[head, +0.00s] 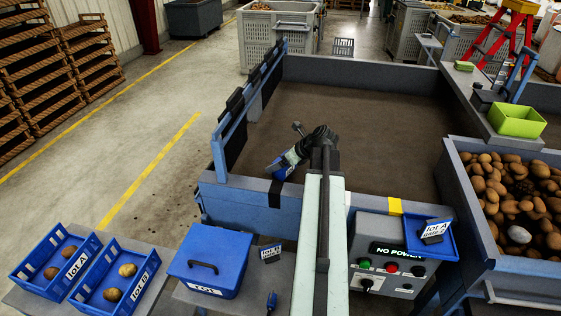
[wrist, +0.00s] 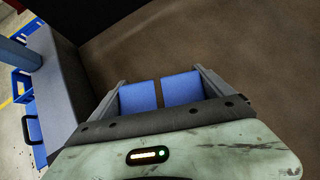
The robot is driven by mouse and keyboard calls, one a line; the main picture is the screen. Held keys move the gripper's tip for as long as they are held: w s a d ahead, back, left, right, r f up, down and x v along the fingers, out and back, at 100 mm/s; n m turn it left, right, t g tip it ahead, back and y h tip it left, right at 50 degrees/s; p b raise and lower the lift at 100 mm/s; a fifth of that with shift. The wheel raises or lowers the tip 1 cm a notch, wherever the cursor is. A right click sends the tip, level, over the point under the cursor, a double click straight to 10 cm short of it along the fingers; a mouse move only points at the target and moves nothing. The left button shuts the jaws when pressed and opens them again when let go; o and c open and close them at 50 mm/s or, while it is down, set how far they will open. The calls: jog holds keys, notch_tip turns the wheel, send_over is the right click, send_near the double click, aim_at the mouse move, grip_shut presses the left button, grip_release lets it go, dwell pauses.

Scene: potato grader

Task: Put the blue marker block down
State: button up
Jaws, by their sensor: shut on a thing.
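My gripper (head: 286,163) is over the near edge of the brown grader bed (head: 350,130), at the end of my arm. It is shut on the blue marker block (head: 281,172). In the wrist view the block (wrist: 138,97) sits between the two grey fingers of my gripper (wrist: 160,84), with a dark line down its middle. Brown bed surface (wrist: 240,45) shows beyond it. I cannot tell whether the block touches the bed or its edge; its underside is hidden.
A blue lidded box (head: 208,262) and two blue trays (head: 52,262) stand at front left. A control box (head: 388,255) and a potato bin (head: 470,235) are right. The bed is clear.

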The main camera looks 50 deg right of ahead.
jog(key=shift+f+b, duration=0.6)
jog(key=shift+b, duration=0.05)
jog(key=o, duration=1.5)
jog(key=shift+o, duration=0.2)
jog(key=a+p+v, duration=0.1)
jog(key=p+v, duration=0.5)
jog(key=v, duration=0.2)
jog(key=shift+d, duration=0.45)
